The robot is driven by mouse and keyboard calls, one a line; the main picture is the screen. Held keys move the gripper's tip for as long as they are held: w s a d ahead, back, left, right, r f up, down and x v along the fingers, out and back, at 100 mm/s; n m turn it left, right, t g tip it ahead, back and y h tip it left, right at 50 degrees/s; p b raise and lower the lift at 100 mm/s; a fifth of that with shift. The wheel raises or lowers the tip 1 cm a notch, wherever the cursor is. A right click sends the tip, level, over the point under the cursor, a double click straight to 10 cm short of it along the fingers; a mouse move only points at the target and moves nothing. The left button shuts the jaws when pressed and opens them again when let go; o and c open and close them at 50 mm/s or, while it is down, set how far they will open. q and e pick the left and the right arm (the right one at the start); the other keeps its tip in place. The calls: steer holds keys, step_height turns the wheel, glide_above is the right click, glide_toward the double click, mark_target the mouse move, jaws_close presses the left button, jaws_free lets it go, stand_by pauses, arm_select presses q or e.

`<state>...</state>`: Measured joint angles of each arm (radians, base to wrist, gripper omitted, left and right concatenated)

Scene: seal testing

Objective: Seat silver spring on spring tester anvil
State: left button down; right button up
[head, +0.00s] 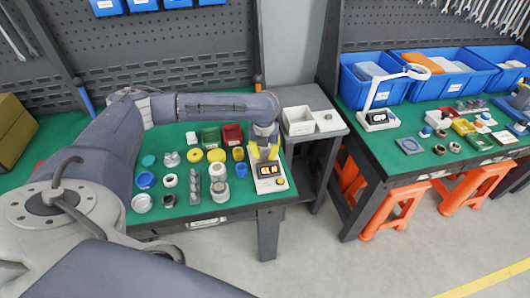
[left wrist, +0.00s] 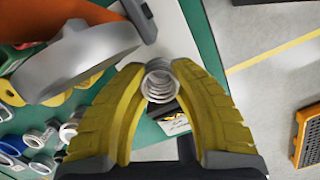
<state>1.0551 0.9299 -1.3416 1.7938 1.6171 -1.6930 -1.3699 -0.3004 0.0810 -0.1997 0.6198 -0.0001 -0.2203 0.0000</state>
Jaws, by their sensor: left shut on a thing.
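The silver spring (left wrist: 158,84) sits between the yellow fingers of my left gripper (left wrist: 160,70) in the left wrist view. In the head view, my left gripper (head: 264,152) is just above the white spring tester (head: 269,183) with its dark display, at the right end of the left green bench. A grey rounded metal part (left wrist: 75,65) is close by on the left of the wrist view; I cannot tell what it belongs to. The gripper hides the anvil in the head view, and I cannot tell whether the spring touches it. My right gripper is not seen.
Several jars, lids and rings stand left of the tester, with a green bin (head: 210,137) and a red bin (head: 232,134) behind. A grey side table (head: 328,130) with white trays stands right of the bench. A second green bench (head: 440,165) is further right.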

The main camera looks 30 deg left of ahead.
arm_select(q)
steer(key=shift+f, duration=0.6)
stand_by(0.7)
steer(key=c, duration=1.1)
jaws_free()
steer(key=shift+d, duration=0.1)
steer(key=shift+r, duration=0.1)
steer(key=shift+d+r, duration=0.1)
steer(key=shift+r, duration=4.35)
steer(key=shift+a, duration=0.2)
